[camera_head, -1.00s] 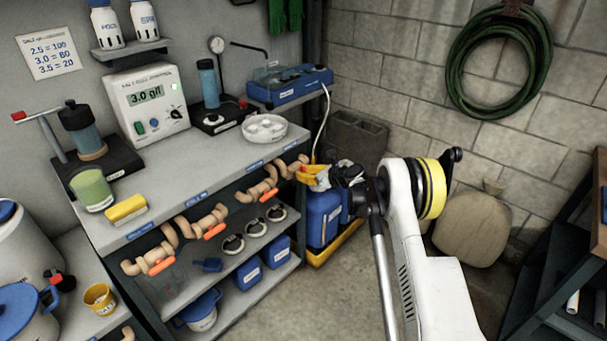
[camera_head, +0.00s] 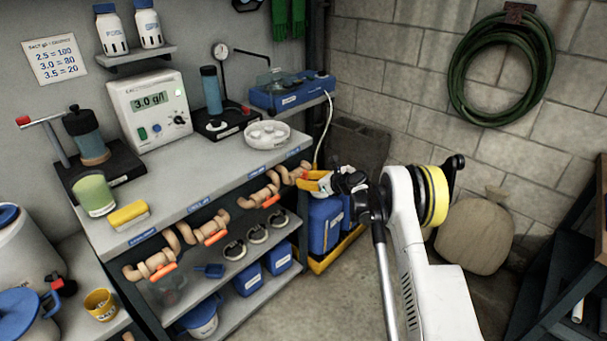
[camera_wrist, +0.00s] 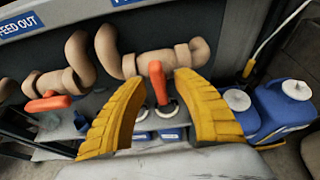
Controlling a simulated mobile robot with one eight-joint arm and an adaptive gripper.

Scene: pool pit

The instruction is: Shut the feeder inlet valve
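Beige pipe valves with orange handles line the front of the bench. The rightmost valve (camera_head: 294,173) is partly hidden by my gripper (camera_head: 318,184) in the head view. In the wrist view that valve (camera_wrist: 180,58) has an orange handle (camera_wrist: 158,82) pointing toward me. My gripper (camera_wrist: 160,90) is open, with one yellow finger on each side of this handle and visible gaps between. Left of it is another valve (camera_wrist: 62,80) with an orange handle (camera_wrist: 47,103) lying sideways, under a "FEED OUT" label (camera_wrist: 20,24). The label above the right valve (camera_wrist: 126,3) is cut off and unreadable.
Blue canisters (camera_head: 325,222) stand in a yellow tray just below and right of my gripper; they show in the wrist view (camera_wrist: 280,105). Free floor lies in front.

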